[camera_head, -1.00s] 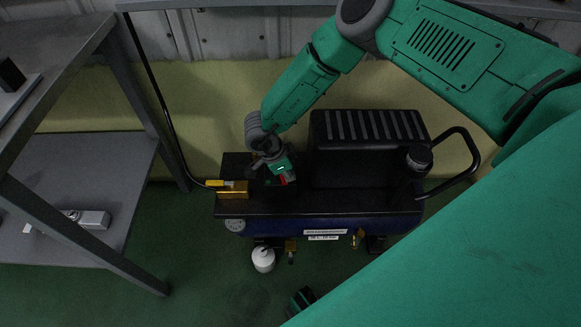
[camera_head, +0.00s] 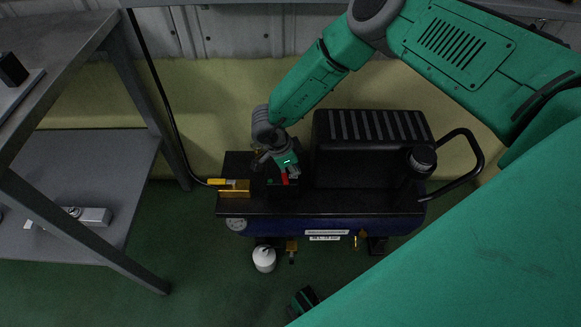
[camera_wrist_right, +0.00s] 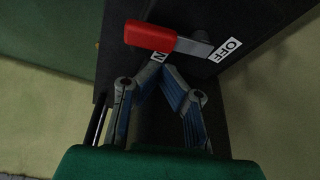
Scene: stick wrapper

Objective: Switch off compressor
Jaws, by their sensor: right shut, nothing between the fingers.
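The compressor (camera_head: 330,221) has a dark blue tank and black top and stands on the green floor. Its switch has a red handle (camera_head: 285,178), which also shows in the right wrist view (camera_wrist_right: 149,37). There the handle points left from a grey pivot (camera_wrist_right: 192,45). An OFF label (camera_wrist_right: 224,50) is right of the pivot; another label (camera_wrist_right: 158,57), with an N visible, is below the handle, partly hidden by the fingers. My right gripper (camera_head: 287,166) is shut and empty, its fingertips (camera_wrist_right: 164,70) just below the handle; I cannot tell whether they touch it.
A grey shelf unit (camera_head: 78,195) stands on the left. A black ribbed cover (camera_head: 370,126), a round black cap (camera_head: 422,158) and a black handlebar (camera_head: 470,168) are on the compressor's right. A brass-coloured part (camera_head: 234,190) is left of the switch.

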